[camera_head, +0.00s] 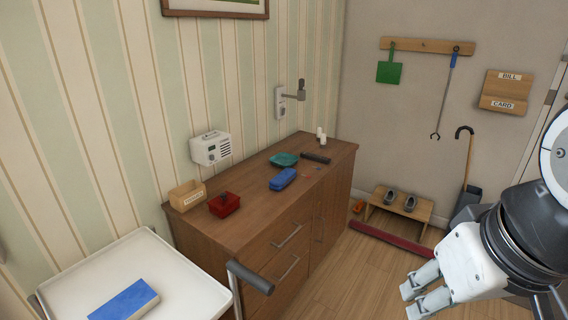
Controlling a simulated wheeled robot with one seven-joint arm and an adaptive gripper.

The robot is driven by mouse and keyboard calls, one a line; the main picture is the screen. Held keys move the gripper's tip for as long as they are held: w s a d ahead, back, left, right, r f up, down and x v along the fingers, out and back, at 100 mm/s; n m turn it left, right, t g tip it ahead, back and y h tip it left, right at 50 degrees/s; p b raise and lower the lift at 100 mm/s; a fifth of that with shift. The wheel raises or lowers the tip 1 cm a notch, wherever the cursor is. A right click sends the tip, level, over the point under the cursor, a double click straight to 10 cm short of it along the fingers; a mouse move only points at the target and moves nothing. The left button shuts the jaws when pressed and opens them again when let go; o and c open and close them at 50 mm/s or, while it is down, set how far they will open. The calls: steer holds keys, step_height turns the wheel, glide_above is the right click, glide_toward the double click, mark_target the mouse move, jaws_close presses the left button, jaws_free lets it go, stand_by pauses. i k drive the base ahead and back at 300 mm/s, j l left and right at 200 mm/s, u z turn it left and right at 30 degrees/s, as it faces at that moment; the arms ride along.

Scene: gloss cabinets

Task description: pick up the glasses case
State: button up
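A blue, rounded, elongated case (283,179), which looks like the glasses case, lies on top of the brown wooden cabinet (245,205), near its middle. My gripper (411,301) is at the lower right of the view, in front of the floor and well away from the cabinet. Its two grey fingers are apart with nothing seen between them.
Near the case are a teal dish (285,159), a dark bar-shaped object (315,157), a red box (224,205), a wooden box (187,196) and a white radio (210,148). A white tray table (180,285) with a blue block (124,301) stands front left.

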mark_target(280, 180)
steer(key=i+l, duration=1.2)
steer(key=l, duration=0.15)
steer(key=i+j, duration=0.15)
steer(key=i, duration=0.4)
steer(key=i+j+u, duration=0.1)
steer(key=i, duration=0.45)
